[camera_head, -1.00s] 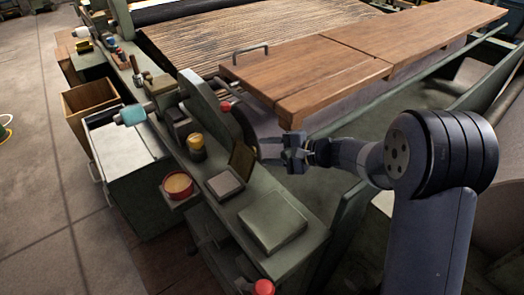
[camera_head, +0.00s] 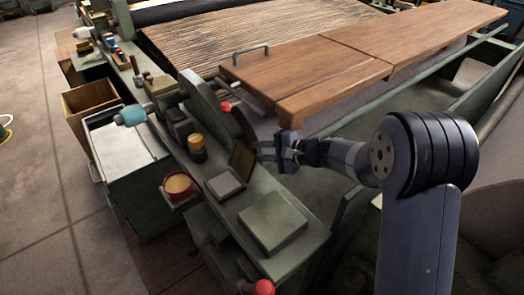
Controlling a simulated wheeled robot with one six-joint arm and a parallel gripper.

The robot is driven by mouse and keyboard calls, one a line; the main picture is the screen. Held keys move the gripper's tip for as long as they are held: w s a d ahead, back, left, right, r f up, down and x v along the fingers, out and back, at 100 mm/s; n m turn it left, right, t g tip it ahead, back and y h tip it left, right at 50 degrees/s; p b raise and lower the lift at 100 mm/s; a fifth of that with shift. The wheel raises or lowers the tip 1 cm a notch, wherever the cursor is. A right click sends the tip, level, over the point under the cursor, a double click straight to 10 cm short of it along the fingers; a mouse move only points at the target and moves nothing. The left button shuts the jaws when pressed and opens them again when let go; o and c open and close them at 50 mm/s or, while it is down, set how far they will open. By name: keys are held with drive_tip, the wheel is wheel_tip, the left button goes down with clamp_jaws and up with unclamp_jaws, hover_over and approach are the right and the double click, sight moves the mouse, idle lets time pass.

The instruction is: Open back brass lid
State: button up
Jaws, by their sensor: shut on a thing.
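The back brass lid (camera_head: 242,158) is a small dark brown-gold plate. It stands raised and tilted at the back edge of a small grey box (camera_head: 226,185) on the green machine rail. My gripper (camera_head: 264,151) comes in from the right, its fingertips at the lid's right edge. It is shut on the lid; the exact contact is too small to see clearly.
A larger grey-green box (camera_head: 272,222) sits nearer on the rail. A yellow-topped knob (camera_head: 196,144), an amber-topped cup (camera_head: 178,185) and a red ball (camera_head: 226,107) are close by. Wooden boards (camera_head: 310,75) lie behind my arm.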

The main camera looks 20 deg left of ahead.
drive_tip(key=shift+f, duration=0.1)
clamp_jaws()
drive_tip(key=shift+s+a+n+b, duration=0.2)
drive_tip(key=shift+s+n+b, duration=0.2)
drive_tip(key=shift+b, duration=0.4)
drive_tip(key=shift+s+a+r+n+t+h+b, duration=0.25)
drive_tip(key=shift+s+r+n+t+h+b, duration=0.3)
drive_tip(key=shift+r+b, duration=0.25)
drive_tip(key=shift+f, duration=0.1)
drive_tip(key=o, duration=0.8)
unclamp_jaws()
drive_tip(key=shift+d, duration=0.1)
drive_tip(key=p+v, duration=0.1)
drive_tip(key=v, duration=0.9)
drive_tip(key=shift+d+r, duration=0.25)
drive_tip(key=shift+r, duration=0.1)
